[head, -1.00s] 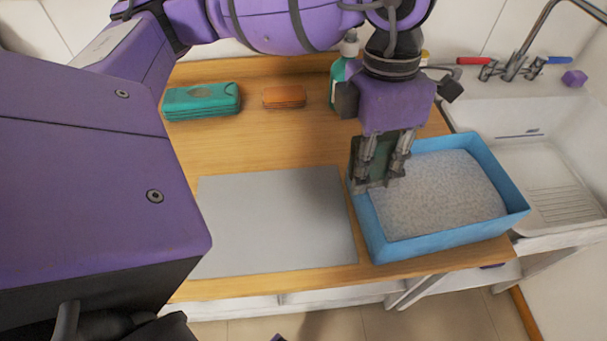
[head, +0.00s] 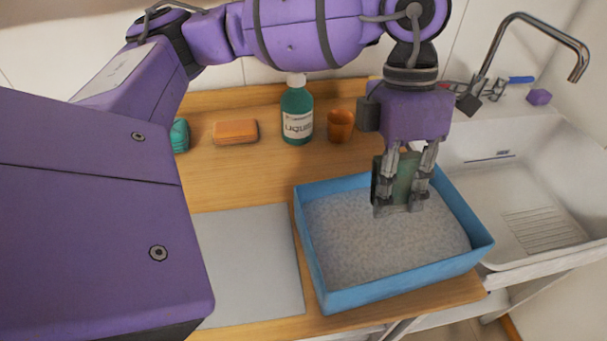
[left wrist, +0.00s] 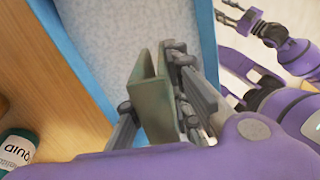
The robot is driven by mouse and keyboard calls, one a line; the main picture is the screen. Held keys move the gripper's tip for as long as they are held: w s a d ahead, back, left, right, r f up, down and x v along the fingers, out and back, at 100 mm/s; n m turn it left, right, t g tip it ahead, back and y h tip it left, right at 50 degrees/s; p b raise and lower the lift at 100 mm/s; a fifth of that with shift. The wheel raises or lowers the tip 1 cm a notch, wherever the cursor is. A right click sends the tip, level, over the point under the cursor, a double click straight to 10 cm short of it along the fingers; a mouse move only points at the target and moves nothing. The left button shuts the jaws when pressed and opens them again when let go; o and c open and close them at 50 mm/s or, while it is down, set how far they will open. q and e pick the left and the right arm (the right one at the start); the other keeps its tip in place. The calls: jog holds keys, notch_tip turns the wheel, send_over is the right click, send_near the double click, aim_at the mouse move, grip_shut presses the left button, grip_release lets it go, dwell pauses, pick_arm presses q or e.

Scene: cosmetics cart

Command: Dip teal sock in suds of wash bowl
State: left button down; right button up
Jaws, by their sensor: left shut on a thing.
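My left gripper (head: 402,205) points down over the wash bowl (head: 395,287), a blue rectangular basin full of pale grainy suds. The piece also shows between the fingers in the left wrist view (left wrist: 150,95). The fingertips overlap the suds in the head view; whether they touch the suds is unclear. My right gripper (left wrist: 225,12) shows only at the top right of the left wrist view, empty, with its fingers apart.
A teal bundle (head: 180,136) is half hidden behind my left arm. An orange block (head: 235,132), a green bottle (head: 297,112) and an orange cup (head: 340,126) stand at the counter's back. A grey mat (head: 250,265) lies left of the bowl; a sink (head: 520,190) is right.

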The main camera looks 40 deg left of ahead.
pick_arm(q)
notch_tip(320, 180, down, 2)
jog(key=shift+f+b, duration=0.1)
jog(key=shift+b, duration=0.3)
notch_tip(320, 180, down, 6)
jog(key=b, duration=0.3)
jog(key=shift+f+b, duration=0.8)
jog(key=shift+f, duration=0.2)
pick_arm(e)
jog(key=shift+a+f, duration=0.2)
jog(key=shift+f, duration=1)
jog(key=shift+a+f, duration=0.15)
jog(key=shift+f, duration=1)
jog(key=shift+s, duration=0.1)
pick_arm(q)
jog(key=shift+r+p, duration=0.85)
jog(key=shift+r, duration=0.45)
jog(key=shift+r+p, duration=0.85)
jog(key=shift+r, duration=0.5)
jog(key=shift+r+p, duration=2.25)
jog(key=shift+r, duration=1.55)
jog(key=shift+f, duration=0.1)
pick_arm(e)
notch_tip(320, 180, up, 7)
jog(key=w, duration=0.2)
jog(key=shift+d+r, duration=0.15)
jog(key=shift+d, duration=0.15)
jog(key=shift+s, duration=0.1)
